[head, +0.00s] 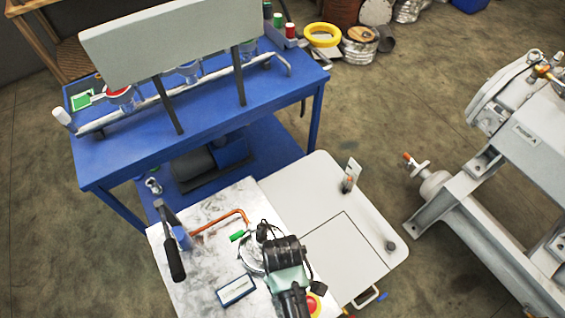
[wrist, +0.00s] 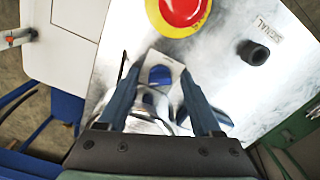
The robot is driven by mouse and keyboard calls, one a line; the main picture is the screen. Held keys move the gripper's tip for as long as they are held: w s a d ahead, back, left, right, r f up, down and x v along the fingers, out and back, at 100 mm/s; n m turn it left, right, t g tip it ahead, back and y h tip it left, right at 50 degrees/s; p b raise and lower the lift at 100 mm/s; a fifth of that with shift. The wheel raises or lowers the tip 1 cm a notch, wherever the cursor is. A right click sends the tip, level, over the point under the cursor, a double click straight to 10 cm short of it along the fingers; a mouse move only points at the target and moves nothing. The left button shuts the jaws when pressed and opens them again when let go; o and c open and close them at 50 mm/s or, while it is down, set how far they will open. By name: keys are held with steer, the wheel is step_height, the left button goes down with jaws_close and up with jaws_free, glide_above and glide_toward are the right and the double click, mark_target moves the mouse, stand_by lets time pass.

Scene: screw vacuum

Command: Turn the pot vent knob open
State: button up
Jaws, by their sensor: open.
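In the wrist view my gripper (wrist: 160,72) is open, its two dark blue fingers spread apart. Between them shows a small pale fitting with a blue round top (wrist: 160,75), apparently the vent knob, though I cannot tell for sure. Its lower part and any contact with the fingers are unclear. The shiny metal pot (wrist: 148,124) lies below, partly covered by the fingers. In the head view the round metal pot (head: 250,256) sits on the bench plate beside my dark wrist, which hides its right side and the knob.
A red stop button on yellow (wrist: 183,8) is just beyond the fingertips; a black knob (wrist: 253,52) stands to the right. The grey bench top (head: 310,200) is mostly clear.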

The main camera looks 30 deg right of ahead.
jaws_close()
steer(key=shift+r+m+p, duration=0.1)
steer(key=shift+m+p, duration=0.3)
steer(key=m+p, duration=0.2)
steer(key=shift+m, duration=0.4)
steer(key=shift+m+p, duration=0.9)
steer(key=shift+m, duration=0.9)
jaws_free()
